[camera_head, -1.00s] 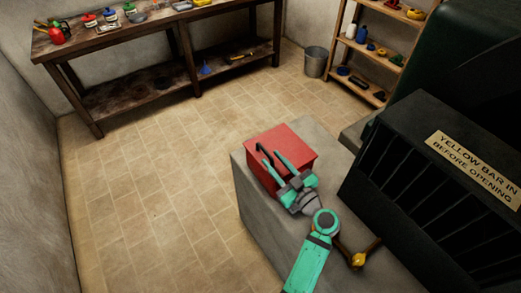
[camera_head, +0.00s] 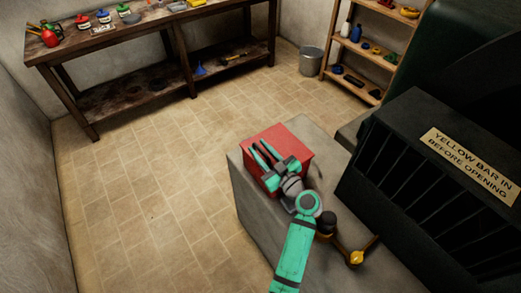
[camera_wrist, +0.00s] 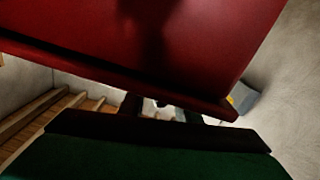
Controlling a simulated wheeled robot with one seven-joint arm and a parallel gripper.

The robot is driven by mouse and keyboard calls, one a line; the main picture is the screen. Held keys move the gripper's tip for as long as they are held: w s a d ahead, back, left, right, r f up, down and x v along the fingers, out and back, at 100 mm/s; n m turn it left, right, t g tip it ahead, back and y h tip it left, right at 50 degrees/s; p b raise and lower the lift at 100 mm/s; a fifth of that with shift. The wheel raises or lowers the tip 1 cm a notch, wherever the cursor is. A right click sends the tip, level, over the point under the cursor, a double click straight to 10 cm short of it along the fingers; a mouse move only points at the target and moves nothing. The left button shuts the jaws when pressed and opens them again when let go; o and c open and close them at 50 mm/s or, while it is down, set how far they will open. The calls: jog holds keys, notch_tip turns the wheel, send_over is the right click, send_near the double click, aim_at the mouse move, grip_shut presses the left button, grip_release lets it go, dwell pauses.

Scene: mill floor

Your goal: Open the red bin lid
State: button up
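The red bin (camera_head: 290,142) sits on a grey block, and its flat red top looks shut in the head view. My gripper (camera_head: 260,146) is over the bin's near left part, with its two fingers apart and nothing seen between them. I cannot tell whether the fingers touch the bin. In the wrist view a red panel (camera_wrist: 200,40) of the bin fills the top, with its edge running across the picture. Dark finger parts (camera_wrist: 162,110) show just below that edge, partly hidden by it.
The grey block (camera_head: 252,215) bears the bin. A black slatted machine (camera_head: 450,190) stands right, with a sign (camera_head: 470,163) reading "YELLOW BAR IN BEFORE OPENING". A yellow-ended bar (camera_head: 357,258) lies near my arm. A workbench (camera_head: 150,75), bucket (camera_head: 311,62) and shelf (camera_head: 375,55) stand behind open floor.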

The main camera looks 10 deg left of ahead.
grip_shut()
